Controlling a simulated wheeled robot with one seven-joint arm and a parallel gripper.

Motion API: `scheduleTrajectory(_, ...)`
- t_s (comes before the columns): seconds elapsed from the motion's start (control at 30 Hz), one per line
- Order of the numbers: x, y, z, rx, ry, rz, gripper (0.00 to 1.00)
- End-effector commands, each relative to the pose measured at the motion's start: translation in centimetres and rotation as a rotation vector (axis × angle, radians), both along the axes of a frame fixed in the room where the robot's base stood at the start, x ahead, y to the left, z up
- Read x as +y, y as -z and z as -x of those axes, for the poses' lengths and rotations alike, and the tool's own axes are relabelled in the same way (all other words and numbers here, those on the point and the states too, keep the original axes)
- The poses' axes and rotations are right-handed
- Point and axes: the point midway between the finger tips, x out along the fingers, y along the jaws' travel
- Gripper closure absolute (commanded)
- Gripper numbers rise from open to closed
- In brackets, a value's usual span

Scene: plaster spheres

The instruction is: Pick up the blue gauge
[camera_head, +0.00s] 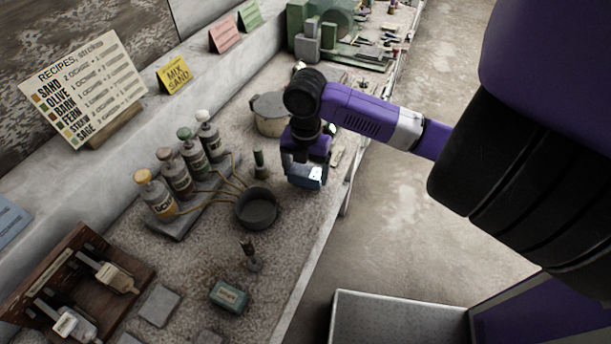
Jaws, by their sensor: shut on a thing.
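My gripper (305,171) points down over the right part of the workbench and is shut on a blue box-shaped thing, the blue gauge (308,177). The gauge has a small pale patch on its right side. The fingers hide part of its upper side. I cannot tell whether its underside is touching the bench or just above it.
A dark bowl (257,208) stands left of the gauge, with thin tubes running to several capped bottles (176,176). A grey pot (271,115) stands behind my gripper. A teal box (229,296) lies nearer the front. The bench's right edge is close to the gauge.

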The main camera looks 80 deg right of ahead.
Motion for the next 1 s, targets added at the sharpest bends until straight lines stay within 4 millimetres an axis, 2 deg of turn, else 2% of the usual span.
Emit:
scheduleTrajectory(0.17,-0.1,-3.8,-0.1,-0.002,-0.004,0.006,0.67)
scheduleTrajectory(0.4,-0.1,-10.7,-0.1,-0.002,-0.005,0.007,0.67)
scheduleTrajectory(0.6,-0.1,-15.1,0.0,0.0,-0.004,0.008,0.67)
scheduleTrajectory(0.8,-0.1,-17.3,0.0,0.0,-0.002,0.004,0.67)
scheduleTrajectory(1.0,0.0,-17.9,0.0,-0.002,-0.001,0.002,0.67)
